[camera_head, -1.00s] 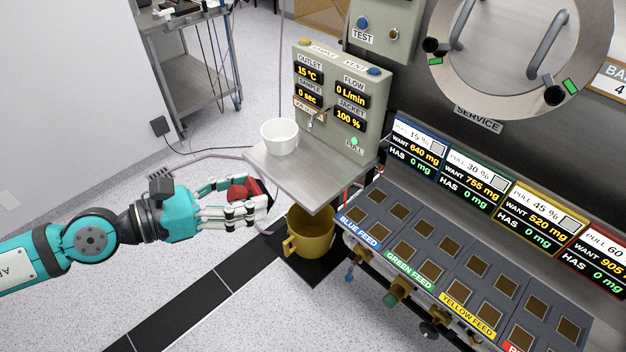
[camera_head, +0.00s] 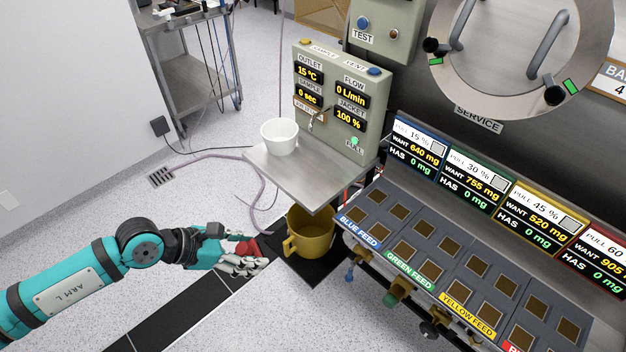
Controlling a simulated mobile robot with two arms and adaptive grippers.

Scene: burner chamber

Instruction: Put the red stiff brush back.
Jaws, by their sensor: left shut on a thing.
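The red stiff brush (camera_head: 246,248) shows as a small red piece in the fingers of my left gripper (camera_head: 243,262). The gripper is shut on it, and the fingers hide most of the brush. The gripper is low in the picture, to the left of the yellow bucket (camera_head: 312,236) and apart from it in the picture. My right gripper is out of view.
A steel shelf (camera_head: 300,178) with a white cup (camera_head: 279,136) juts from the outlet panel (camera_head: 338,97). The feed console (camera_head: 465,262) fills the right. A steel cart (camera_head: 190,60) stands at the back left. A hose (camera_head: 225,158) crosses the open floor.

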